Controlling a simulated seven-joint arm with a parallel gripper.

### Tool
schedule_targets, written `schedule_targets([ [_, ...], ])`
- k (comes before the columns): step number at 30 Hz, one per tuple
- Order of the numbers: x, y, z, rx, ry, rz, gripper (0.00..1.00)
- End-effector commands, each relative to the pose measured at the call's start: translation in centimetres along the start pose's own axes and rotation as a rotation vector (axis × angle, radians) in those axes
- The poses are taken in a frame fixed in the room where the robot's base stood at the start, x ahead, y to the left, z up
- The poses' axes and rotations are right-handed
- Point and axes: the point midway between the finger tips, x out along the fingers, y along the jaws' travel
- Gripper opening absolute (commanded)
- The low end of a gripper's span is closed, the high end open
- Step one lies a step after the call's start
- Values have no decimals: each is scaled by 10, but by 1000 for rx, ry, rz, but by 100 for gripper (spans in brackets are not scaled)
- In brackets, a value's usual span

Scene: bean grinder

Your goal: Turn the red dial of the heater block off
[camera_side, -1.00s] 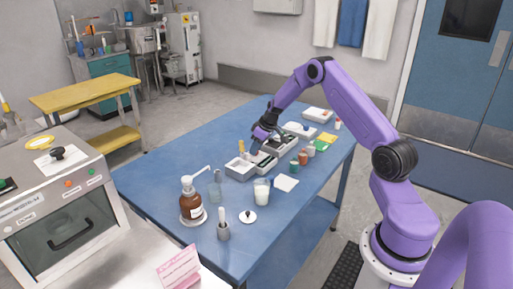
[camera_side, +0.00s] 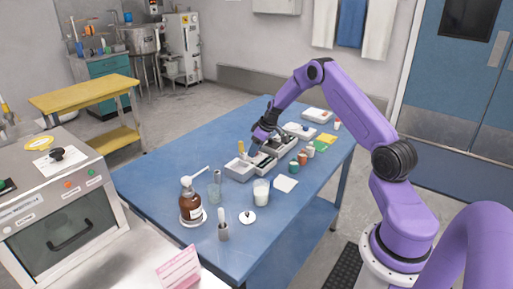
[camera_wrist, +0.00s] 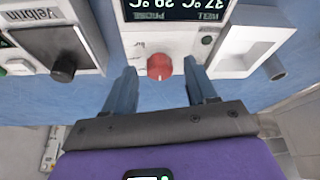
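The red dial (camera_wrist: 160,67) sits on the pale front panel of the heater block (camera_wrist: 185,43). In the wrist view the panel appears upside down, with a dark display (camera_wrist: 175,10) reading 37 °C and 29 °C. My gripper (camera_wrist: 161,76) is open, with one blue finger on each side of the dial. A gap shows between each finger and the dial, and the dial has a small pale mark at its lower edge. In the side view my gripper (camera_side: 257,150) is low over the row of devices, and the dial cannot be made out there.
A device with a black knob (camera_wrist: 63,68) stands left of the heater block in the wrist view. A white open box (camera_wrist: 245,48) is close on the right.

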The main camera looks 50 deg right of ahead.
Motion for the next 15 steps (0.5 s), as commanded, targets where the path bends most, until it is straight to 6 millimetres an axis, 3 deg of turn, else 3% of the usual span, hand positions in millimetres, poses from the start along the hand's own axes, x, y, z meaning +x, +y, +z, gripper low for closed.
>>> schedule_targets([
  [8,-18,1,-1,1,2,2,57],
  [15,-60,1,-1,2,3,3,57],
])
